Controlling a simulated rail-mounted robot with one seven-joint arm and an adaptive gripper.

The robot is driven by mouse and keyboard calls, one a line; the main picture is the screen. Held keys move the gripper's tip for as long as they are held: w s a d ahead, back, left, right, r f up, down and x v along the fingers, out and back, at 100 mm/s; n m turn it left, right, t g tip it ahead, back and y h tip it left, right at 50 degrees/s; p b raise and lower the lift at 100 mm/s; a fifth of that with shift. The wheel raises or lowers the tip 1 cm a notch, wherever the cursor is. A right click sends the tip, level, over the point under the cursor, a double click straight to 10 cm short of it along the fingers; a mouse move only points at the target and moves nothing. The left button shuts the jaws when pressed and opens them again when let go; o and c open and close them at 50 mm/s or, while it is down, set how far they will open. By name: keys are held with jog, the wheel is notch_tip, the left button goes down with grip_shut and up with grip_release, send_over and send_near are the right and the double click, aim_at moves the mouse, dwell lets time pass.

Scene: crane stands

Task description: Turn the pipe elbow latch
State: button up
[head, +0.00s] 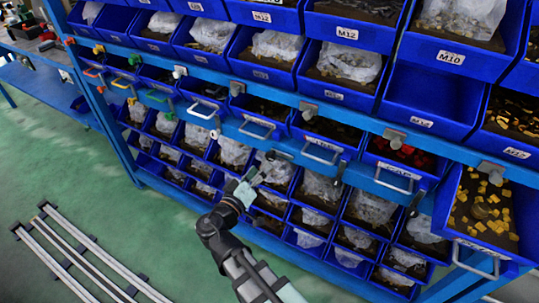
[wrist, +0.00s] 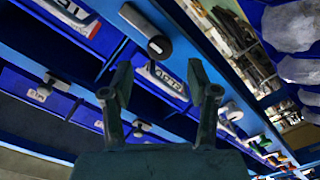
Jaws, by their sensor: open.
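Several small latches sit along the blue rail above the handled drawers; I cannot read which label is the pipe elbow one. In the head view they include a grey latch (head: 308,110), another grey latch (head: 394,137) and one at the far right (head: 491,170). My gripper (head: 246,186) is open and empty, in front of the lower bins and apart from the rail in the picture. In the wrist view its two fingers (wrist: 160,82) are spread, with a dark grey latch with a round end (wrist: 146,30) just beyond them.
Blue bins (head: 346,68) with bagged parts fill the shelves above and below the rail. A drawer with yellow parts (head: 455,236) sticks out at the right. Metal handles (head: 322,152) project from the drawers. Floor rails (head: 85,255) lie at the left; green floor beside them is clear.

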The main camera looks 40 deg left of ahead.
aim_at(269, 158)
jog(key=w, duration=0.4)
jog(key=w+p, duration=0.1)
jog(key=w, duration=0.1)
jog(key=shift+w+a, duration=0.3)
jog(key=shift+a, duration=0.05)
grip_shut()
